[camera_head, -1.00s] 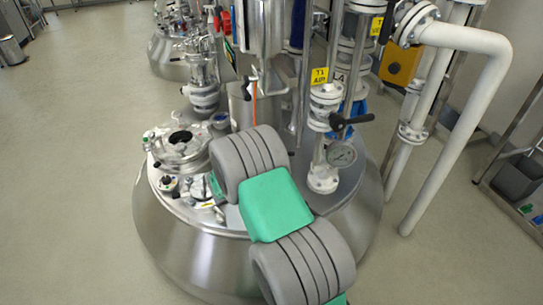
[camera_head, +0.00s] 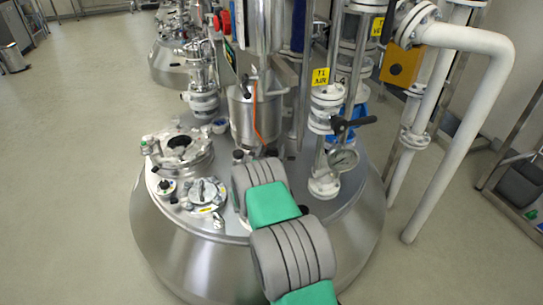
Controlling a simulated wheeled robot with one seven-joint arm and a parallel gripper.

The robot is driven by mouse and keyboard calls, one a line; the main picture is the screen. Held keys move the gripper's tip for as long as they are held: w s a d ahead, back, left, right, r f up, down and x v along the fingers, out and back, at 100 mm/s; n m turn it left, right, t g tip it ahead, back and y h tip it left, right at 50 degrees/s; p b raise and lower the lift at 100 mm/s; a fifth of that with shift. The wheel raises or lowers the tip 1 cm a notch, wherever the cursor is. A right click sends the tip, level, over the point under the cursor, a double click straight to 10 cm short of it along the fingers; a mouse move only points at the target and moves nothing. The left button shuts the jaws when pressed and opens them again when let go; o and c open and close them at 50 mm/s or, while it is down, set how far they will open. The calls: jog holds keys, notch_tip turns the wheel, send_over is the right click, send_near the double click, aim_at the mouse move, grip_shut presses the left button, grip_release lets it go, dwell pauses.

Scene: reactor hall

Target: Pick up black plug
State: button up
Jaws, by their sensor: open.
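I cannot make out a black plug for certain. A small dark knob-like piece (camera_head: 238,155) shows just beyond my arm on the steel reactor lid, too small to identify. A small round fitting with a dark centre (camera_head: 165,186) sits at the lid's left. My grey and green arm reaches up from the bottom over the steel reactor vessel (camera_head: 165,240). My gripper is not visible; the arm's own links hide its end.
A round port with a dark opening (camera_head: 181,143) and a clamped round cover (camera_head: 203,194) are on the lid's left. A steel canister (camera_head: 255,115) stands behind my arm. Floor is clear at left.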

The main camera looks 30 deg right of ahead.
jog(key=c, duration=1.4)
grip_shut()
jog(key=shift+r, duration=0.15)
